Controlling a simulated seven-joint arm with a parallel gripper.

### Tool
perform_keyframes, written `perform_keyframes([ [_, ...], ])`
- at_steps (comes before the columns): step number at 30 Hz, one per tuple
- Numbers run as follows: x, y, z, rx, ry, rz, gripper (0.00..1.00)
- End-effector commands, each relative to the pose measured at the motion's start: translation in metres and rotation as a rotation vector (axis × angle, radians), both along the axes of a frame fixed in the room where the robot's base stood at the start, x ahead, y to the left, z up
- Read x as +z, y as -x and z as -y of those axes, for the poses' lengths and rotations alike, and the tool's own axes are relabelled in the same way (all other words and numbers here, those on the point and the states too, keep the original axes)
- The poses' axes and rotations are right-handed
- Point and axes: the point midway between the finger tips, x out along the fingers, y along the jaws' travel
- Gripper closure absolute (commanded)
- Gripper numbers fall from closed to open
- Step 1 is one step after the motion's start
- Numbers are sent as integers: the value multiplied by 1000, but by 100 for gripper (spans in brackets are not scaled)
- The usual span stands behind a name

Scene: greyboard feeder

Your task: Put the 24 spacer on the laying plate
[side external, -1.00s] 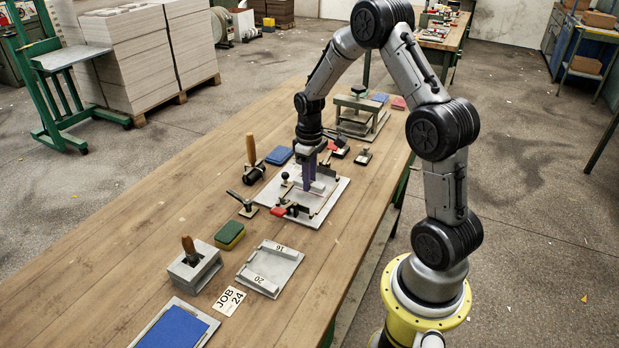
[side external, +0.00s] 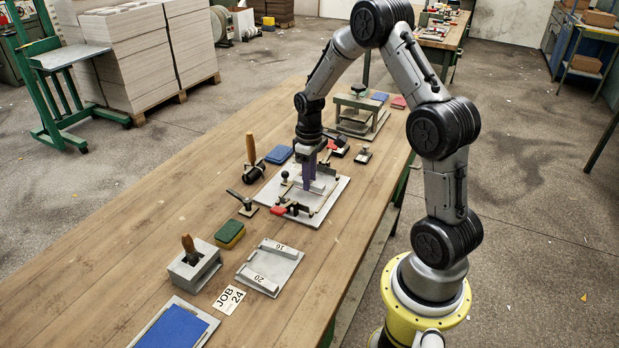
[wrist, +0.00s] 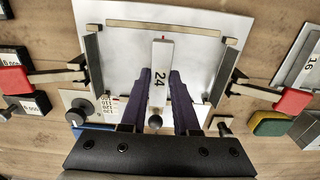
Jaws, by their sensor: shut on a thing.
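The 24 spacer (wrist: 158,75) is a pale block with a black "24" on its top. It lies lengthwise between the purple fingers of my gripper (wrist: 158,100) in the wrist view, which is shut on its near part. In the side external view my gripper (side external: 309,186) points down over the laying plate (side external: 333,203), a pale board with dark side bars. The plate's bare surface also shows in the wrist view (wrist: 120,62). The spacer is over the middle of the plate, and I cannot tell whether it touches it.
Red-handled clamps (wrist: 292,101) flank the plate, and a black ball knob (wrist: 155,121) stands close by the fingers. A tray (side external: 270,268) holds the 16 and 20 spacers. A green and yellow sponge (side external: 230,235) and a JOB 24 card (side external: 229,299) lie nearby.

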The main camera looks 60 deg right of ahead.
Motion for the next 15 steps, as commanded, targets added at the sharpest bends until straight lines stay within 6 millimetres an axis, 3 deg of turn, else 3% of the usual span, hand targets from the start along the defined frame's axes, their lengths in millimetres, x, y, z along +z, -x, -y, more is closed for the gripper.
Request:
perform_keyframes([
  [15,-3,0,0,0,0,0,100],
])
